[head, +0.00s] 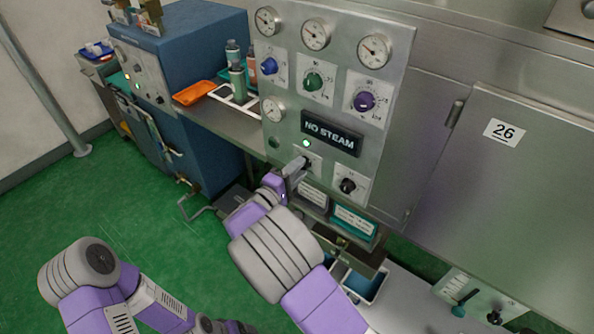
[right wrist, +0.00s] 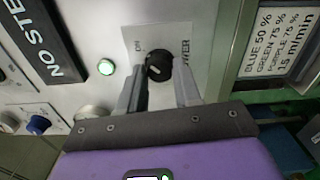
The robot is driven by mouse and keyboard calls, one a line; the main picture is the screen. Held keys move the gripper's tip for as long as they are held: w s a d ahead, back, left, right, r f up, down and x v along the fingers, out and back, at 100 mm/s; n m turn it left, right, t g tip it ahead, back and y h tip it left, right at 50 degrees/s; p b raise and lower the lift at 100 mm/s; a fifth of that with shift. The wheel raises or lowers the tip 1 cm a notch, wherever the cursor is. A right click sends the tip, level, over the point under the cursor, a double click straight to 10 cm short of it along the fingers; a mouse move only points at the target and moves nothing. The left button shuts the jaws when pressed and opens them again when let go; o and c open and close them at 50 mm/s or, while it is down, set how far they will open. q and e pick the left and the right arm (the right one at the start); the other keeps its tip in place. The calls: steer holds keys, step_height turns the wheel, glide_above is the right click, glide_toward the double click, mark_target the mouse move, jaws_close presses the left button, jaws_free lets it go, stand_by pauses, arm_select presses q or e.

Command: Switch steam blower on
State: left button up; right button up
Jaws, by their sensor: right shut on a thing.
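The steam blower's control panel (head: 282,93) stands upright in the middle of the head view. Its dark display (head: 331,133) reads "NO STEAM" and a small green light (head: 306,143) below it glows. My right gripper (head: 299,167) is at the switch below the light. In the right wrist view its two fingers stand on either side of a black knob (right wrist: 158,66) on a plate lettered "POWER" and "ON". The right gripper is shut on this knob. The knob's exact pointing direction is hard to read. My left arm shows at lower left; its gripper is out of view.
A second black knob (head: 347,186) sits right of the gripper. Blue (head: 269,65), green (head: 313,81) and purple (head: 363,101) knobs and gauges are above. An orange tray (head: 194,93) and bottles stand at left.

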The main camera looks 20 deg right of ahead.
steer(key=o, duration=1)
steer(key=shift+o, duration=0.2)
steer(key=shift+a, duration=0.1)
steer(key=p+v, duration=0.1)
steer(key=v, duration=0.6)
steer(key=shift+s, duration=0.2)
steer(key=shift+a, duration=0.15)
